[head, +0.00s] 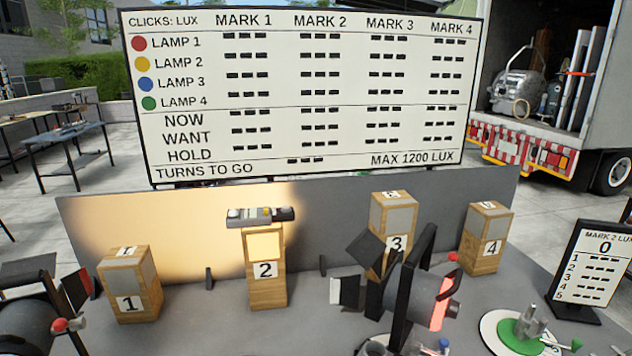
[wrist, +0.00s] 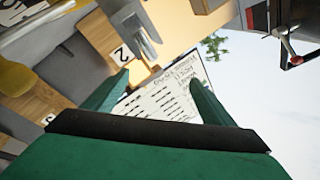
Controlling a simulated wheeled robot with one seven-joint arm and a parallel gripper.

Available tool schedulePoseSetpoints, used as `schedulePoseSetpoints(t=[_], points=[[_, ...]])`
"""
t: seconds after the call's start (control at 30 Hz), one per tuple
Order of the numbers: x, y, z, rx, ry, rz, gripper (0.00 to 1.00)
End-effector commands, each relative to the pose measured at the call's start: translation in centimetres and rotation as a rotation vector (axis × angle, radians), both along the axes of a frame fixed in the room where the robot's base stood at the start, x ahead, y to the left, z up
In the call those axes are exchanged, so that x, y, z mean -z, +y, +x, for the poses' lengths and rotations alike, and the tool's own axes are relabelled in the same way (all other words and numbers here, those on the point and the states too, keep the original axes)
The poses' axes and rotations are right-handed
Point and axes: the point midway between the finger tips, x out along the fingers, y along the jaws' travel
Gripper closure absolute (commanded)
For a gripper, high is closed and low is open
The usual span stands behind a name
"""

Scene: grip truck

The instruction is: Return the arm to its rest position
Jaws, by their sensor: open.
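My gripper (wrist: 160,80) shows in the wrist view with its two green fingers spread apart and nothing between them. Beyond the fingers is the large score board (wrist: 163,100), seen tilted. Wooden block 2 (wrist: 110,30) lies past the left finger in that view. My gripper and arm cannot be made out in the head view. There, block 2 (head: 268,287) stands upright with a small grey meter-like device (head: 262,215) on its top, and warm light falls around it.
Blocks 1 (head: 133,300), 3 (head: 395,215) and 4 (head: 487,245) stand on the grey table. A black lamp (head: 410,290) partly hides block 3. A green-disc dial (head: 515,333) and a small display (head: 597,265) are at the right. The score board (head: 300,90) rises behind.

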Motion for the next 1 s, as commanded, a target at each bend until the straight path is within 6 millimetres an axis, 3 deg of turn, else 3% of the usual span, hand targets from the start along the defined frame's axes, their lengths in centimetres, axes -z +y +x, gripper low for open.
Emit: schedulePoseSetpoints(t=[0.03,0.2,0.5,0.73,1.0], points=[[1.9,-0.1,-1.3,0.024,0.026,-0.009,0.22],[6.3,-1.2,-5.3,0.112,0.078,-0.065,0.22],[12.1,-4.5,-13.2,0.238,0.156,-0.214,0.22],[14.7,-8.5,-20.0,0.321,0.210,-0.370,0.22],[15.4,-12.8,-27.7,0.369,0.255,-0.580,0.22]])
